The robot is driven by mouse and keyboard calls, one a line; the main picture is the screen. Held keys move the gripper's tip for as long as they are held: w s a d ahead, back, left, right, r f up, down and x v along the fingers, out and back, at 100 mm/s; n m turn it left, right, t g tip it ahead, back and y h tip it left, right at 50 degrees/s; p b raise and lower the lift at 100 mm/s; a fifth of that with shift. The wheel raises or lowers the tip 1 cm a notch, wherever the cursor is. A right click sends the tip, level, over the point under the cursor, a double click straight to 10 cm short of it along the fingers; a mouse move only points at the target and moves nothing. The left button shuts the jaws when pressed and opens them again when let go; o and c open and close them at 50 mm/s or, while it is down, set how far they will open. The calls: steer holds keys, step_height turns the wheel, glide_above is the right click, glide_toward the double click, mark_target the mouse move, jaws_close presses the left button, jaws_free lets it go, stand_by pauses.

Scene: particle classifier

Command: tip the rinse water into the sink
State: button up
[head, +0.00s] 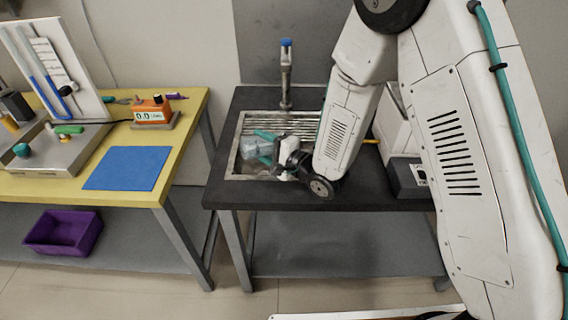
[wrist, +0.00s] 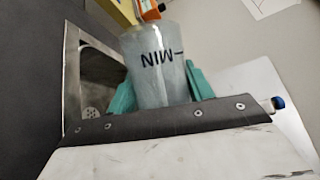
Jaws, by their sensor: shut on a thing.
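My gripper (head: 264,147) is over the sink (head: 237,152) in the head view. Its teal fingers are shut on a translucent cup (head: 255,150). In the wrist view the cup (wrist: 158,75) sits between both fingers (wrist: 160,90), its MIN mark appearing upside down. The cup looks tilted in the head view, but its exact angle is hard to judge. I cannot make out the water or its level. The sink basin and its drain (wrist: 90,112) also show in the wrist view.
A tap (head: 286,75) with a blue top stands behind the sink. A dark grey box (head: 406,178) is to the right, partly behind my arm. The yellow table (head: 190,120) at left holds an orange meter (head: 152,112) and a blue mat (head: 126,168). A purple bin (head: 63,232) sits below.

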steer(key=shift+w+d+r+m+t+y, duration=0.15)
steer(key=shift+d+r+m+t, duration=0.15)
steer(key=shift+m, duration=0.3)
steer(key=shift+w+d+r+m+t+y, duration=0.1)
steer(key=shift+d+r+m+t+y, duration=0.1)
steer(key=shift+r+m, duration=0.3)
stand_by(1.1)
steer(key=shift+w+d+r+m+t+y+p, duration=0.25)
steer(key=shift+d+m, duration=0.2)
steer(key=shift+m, duration=0.5)
steer(key=shift+w+d+r+m+t+y+p, duration=0.25)
steer(key=shift+d+m, duration=0.15)
steer(key=shift+m, duration=0.55)
stand_by(0.7)
stand_by(0.9)
